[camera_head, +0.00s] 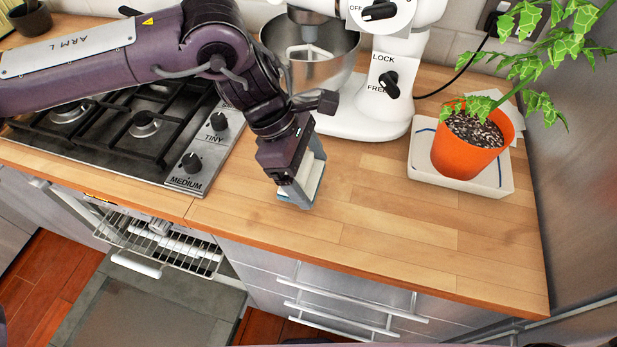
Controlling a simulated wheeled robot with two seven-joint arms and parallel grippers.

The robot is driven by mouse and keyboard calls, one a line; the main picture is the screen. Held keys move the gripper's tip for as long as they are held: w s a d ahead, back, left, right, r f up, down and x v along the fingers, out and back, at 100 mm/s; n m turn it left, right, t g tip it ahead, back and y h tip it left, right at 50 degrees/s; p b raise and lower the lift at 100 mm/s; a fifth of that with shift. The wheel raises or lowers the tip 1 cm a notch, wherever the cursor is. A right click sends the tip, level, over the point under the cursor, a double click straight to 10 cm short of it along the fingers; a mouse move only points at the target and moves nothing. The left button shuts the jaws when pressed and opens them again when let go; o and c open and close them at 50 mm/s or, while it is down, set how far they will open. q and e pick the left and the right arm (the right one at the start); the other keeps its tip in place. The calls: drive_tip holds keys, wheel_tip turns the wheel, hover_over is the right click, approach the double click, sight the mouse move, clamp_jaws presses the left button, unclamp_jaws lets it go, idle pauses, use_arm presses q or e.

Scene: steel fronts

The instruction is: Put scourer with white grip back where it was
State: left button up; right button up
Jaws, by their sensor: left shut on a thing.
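My left gripper (299,192) reaches in from the upper left and points down over the wooden counter (390,215), in front of the stand mixer. It is shut on the scourer with white grip (313,176), of which a pale part shows between the grey fingers. My right gripper is not in view.
A white stand mixer (372,108) with a steel bowl (322,72) stands behind the gripper. A gas hob (150,125) is on the left. A potted plant (466,150) stands on a white tray (425,168) at right. The oven below is open, its rack (165,244) showing. The front right counter is clear.

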sight(308, 180)
use_arm(q)
wheel_tip(308, 180, down, 3)
drive_tip(key=shift+r, duration=0.2)
drive_tip(key=shift+f, duration=0.35)
drive_tip(key=o, duration=0.9)
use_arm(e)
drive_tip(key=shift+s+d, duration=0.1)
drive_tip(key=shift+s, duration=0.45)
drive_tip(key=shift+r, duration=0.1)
use_arm(q)
drive_tip(key=shift+r, duration=0.25)
drive_tip(key=b+v, duration=0.1)
drive_tip(key=v, duration=1)
drive_tip(key=shift+a+r, duration=0.15)
drive_tip(key=shift+r, duration=0.2)
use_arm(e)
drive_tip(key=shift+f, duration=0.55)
